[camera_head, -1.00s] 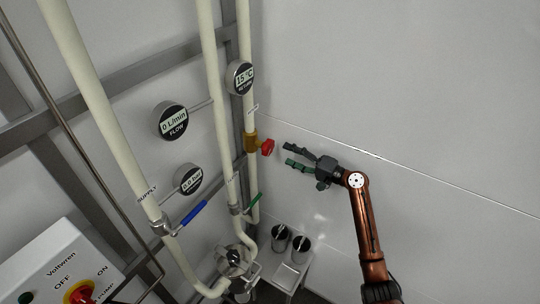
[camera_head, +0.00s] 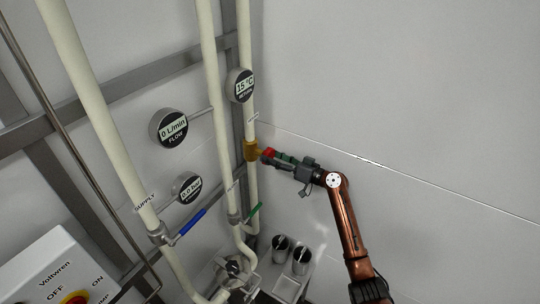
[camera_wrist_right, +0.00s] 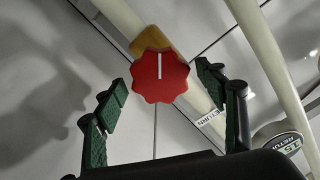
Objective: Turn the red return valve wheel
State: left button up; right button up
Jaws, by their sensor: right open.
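The red return valve wheel (camera_head: 268,154) sits on a brass valve body (camera_head: 251,150) on the return pipe. In the right wrist view the wheel (camera_wrist_right: 159,77) is a scalloped red knob with a white line, pointing nearly straight up in the picture. My right gripper (camera_head: 279,157) is at the wheel from the right. In the wrist view its two green-padded fingers (camera_wrist_right: 160,95) are open, one on each side of the wheel, with visible gaps. No contact shows. My left gripper is not in view.
Cream pipes run up the left, with flow (camera_head: 168,128), pressure (camera_head: 187,187) and return temperature (camera_head: 240,85) gauges. A blue lever (camera_head: 192,222) and a green lever (camera_head: 253,215) sit lower. A control box (camera_head: 58,270) stands lower left. The wall at right is bare.

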jog(key=shift+w+a, duration=0.3)
jog(key=shift+a, duration=0.1)
jog(key=c, duration=1.2)
